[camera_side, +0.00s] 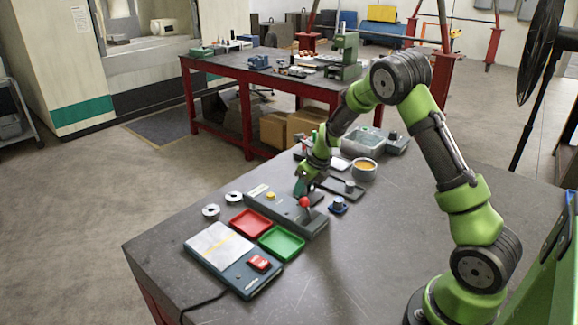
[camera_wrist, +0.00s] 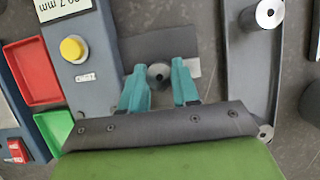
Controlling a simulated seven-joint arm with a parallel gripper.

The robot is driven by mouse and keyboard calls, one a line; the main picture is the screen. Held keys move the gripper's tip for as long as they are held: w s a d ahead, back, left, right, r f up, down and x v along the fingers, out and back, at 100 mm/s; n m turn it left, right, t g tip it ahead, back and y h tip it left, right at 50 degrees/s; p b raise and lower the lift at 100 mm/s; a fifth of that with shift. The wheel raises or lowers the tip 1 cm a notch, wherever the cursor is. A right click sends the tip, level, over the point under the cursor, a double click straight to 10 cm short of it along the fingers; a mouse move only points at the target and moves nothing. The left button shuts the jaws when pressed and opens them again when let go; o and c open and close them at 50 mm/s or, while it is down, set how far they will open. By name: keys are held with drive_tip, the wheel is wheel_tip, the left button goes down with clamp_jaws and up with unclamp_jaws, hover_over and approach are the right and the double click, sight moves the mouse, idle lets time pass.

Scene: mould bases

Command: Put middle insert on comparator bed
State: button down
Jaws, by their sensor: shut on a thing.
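The middle insert (camera_wrist: 159,74), a small metal cylinder with a dark bore, is between the two teal fingertips of my gripper (camera_wrist: 160,83). My gripper (camera_side: 303,190) is shut on it over the grey comparator (camera_side: 287,210). In the wrist view the comparator (camera_wrist: 85,85) has a yellow button and a reading ending in 9.7 mm. Its grey bed (camera_wrist: 150,45) lies beneath the insert; I cannot tell whether they touch. The dark insert rack (camera_wrist: 247,70) holds one insert (camera_wrist: 269,13) at its upper end and another (camera_wrist: 265,132) low down; the floor between is bare.
A red tray (camera_side: 250,223) and a green tray (camera_side: 281,242) lie beside the comparator.

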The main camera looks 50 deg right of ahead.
drive_tip(key=c, duration=0.8)
unclamp_jaws()
drive_tip(key=shift+o, duration=0.2)
drive_tip(key=v, duration=1.7)
drive_tip(key=s+a+r+n+t+y, duration=0.1)
drive_tip(key=s+a+r+n, duration=0.2)
drive_tip(key=s+a+n, duration=0.6)
drive_tip(key=s+a+r+n+t+y, duration=0.1)
drive_tip(key=s+a+r+n, duration=0.2)
drive_tip(key=s+a+n, duration=0.6)
drive_tip(key=a+n, duration=0.1)
drive_tip(key=n, duration=1.3)
drive_tip(key=shift+a+r+t, duration=0.3)
drive_tip(key=shift+a+r, duration=0.05)
drive_tip(key=shift+r, duration=0.05)
